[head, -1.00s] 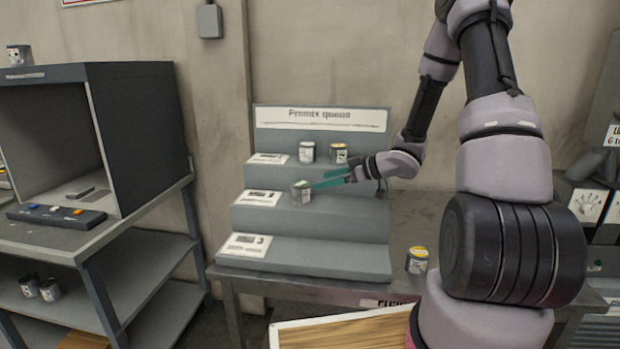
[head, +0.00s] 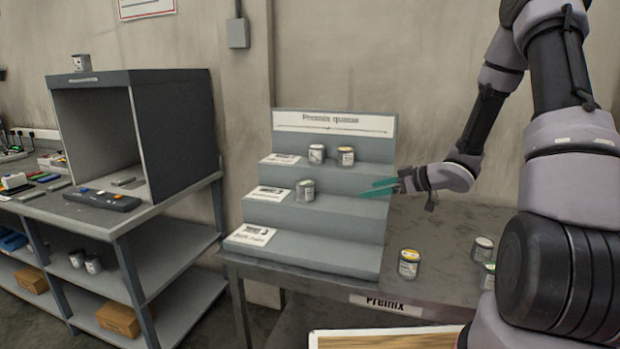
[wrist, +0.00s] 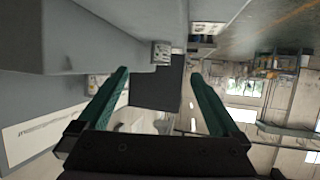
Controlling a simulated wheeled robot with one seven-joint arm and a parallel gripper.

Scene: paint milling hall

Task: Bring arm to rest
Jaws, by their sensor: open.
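My gripper (head: 378,188) is open and empty, with green fingers, in front of the right part of the stepped Premix queue rack (head: 340,242) in the head view. A small can (head: 305,191) stands on the middle step, to the left of my fingertips and apart from them. In the wrist view my two green fingers (wrist: 158,95) are spread with nothing between them. A can (wrist: 161,53) shows beyond the fingertips there.
Two cans (head: 317,154) (head: 346,156) stand on the top step. A yellow-lidded can (head: 409,263) and others (head: 482,249) stand on the table right of the rack. An open dark booth (head: 185,130) stands on a shelf unit at left.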

